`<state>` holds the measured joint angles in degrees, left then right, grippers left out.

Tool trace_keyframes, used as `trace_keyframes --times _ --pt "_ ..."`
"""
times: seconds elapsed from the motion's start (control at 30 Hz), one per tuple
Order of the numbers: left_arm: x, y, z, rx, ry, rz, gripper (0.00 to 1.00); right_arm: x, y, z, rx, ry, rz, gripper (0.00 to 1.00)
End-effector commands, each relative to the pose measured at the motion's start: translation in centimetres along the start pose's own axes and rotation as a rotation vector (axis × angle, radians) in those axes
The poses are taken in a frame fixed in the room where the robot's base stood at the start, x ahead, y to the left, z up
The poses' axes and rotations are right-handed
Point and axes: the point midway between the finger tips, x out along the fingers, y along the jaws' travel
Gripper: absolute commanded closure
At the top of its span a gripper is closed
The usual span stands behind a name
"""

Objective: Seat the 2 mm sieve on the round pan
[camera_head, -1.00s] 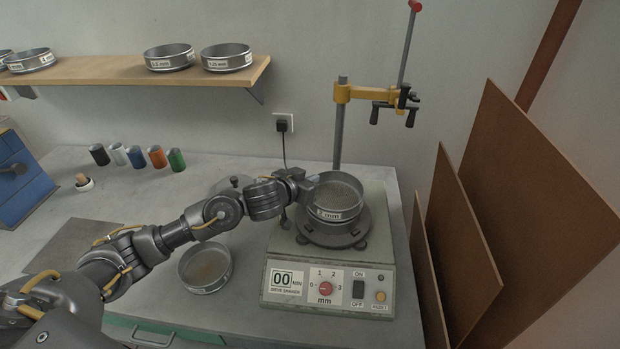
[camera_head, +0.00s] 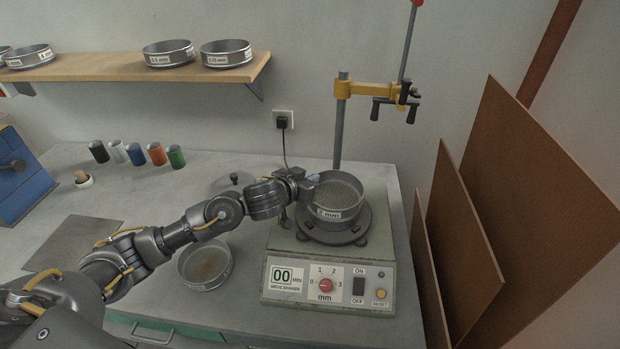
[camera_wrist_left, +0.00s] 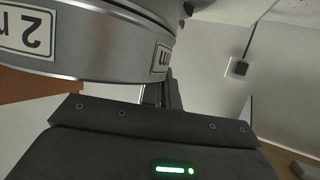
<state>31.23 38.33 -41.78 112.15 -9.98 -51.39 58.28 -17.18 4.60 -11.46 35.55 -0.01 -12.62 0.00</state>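The 2 mm sieve (camera_head: 337,198), a shallow metal ring with a mesh floor and a white label, sits level over the dark round base on the shaker. My left gripper (camera_head: 311,186) is at its left rim, its fingers close together on the wall. In the left wrist view the sieve wall (camera_wrist_left: 100,57) fills the upper left, label upside down, and hides part of the fingers (camera_wrist_left: 163,92). A round metal vessel (camera_head: 190,280) with a brownish floor stands on the bench left of the shaker; I cannot tell if it is the pan. My right gripper is out of view.
The shaker (camera_head: 275,255) has a clamp post (camera_head: 340,130) behind it. Brown boards (camera_head: 465,235) lean at the right. Several small coloured jars (camera_head: 156,154) stand at the back left. A shelf (camera_head: 120,70) holds more sieves.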

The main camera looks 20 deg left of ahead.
Motion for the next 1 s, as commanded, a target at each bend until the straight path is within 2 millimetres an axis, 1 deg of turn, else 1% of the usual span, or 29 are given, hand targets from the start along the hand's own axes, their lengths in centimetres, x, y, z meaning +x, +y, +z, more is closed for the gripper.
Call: trace_keyframes --times 0.27,0.4,0.47,0.5,0.73,0.8,0.87,0.97,1.0 --pt "0.0 0.0 0.0 -0.001 0.002 0.000 1.00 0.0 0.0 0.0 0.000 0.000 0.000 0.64" --pt "0.0 0.0 0.0 -0.001 0.001 0.001 0.82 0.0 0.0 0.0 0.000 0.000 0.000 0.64" --pt "0.0 0.0 0.0 0.000 0.001 0.000 0.74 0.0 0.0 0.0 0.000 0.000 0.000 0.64" --pt "0.0 0.0 0.0 0.000 0.001 0.001 0.72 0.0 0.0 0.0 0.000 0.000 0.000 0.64" --pt "0.0 0.0 0.2 0.001 -0.002 0.000 0.72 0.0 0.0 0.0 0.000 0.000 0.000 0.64" --pt "-0.3 0.0 0.2 0.001 -0.002 0.001 0.72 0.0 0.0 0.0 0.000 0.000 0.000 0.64" --pt "-0.8 0.0 0.2 0.002 -0.002 0.001 0.72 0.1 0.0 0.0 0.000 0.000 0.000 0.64" --pt "-2.4 0.0 0.1 0.002 0.000 0.001 0.72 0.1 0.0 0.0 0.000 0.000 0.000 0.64" --pt "-3.2 0.0 0.2 0.002 -0.001 0.001 0.72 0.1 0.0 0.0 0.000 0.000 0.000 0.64"
